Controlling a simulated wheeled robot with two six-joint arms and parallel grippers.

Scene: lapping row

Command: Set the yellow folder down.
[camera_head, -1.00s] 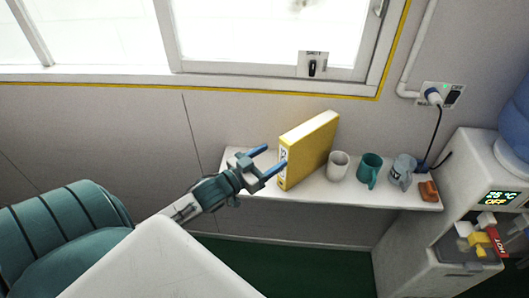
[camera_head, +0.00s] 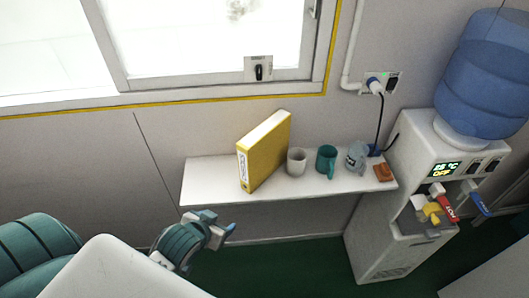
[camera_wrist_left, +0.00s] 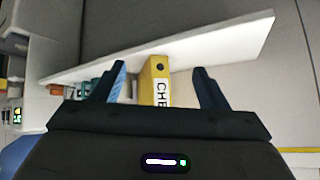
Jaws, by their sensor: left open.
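The yellow folder (camera_head: 265,153) stands upright on the white shelf (camera_head: 213,183), left of the cups. In the left wrist view the folder (camera_wrist_left: 160,70) shows its spine, with a round hole and dark letters, beyond the space between my fingers. My left gripper (camera_head: 226,228) is below and in front of the shelf, apart from the folder. Its two blue-tipped fingers (camera_wrist_left: 161,85) are spread and hold nothing. My right gripper is in neither view.
A white cup (camera_head: 297,161), a teal mug (camera_head: 327,160), a grey-blue mug (camera_head: 356,156) and an orange-brown block (camera_head: 383,173) stand right of the folder. A water dispenser (camera_head: 385,240) stands at the right. The shelf's left end is bare.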

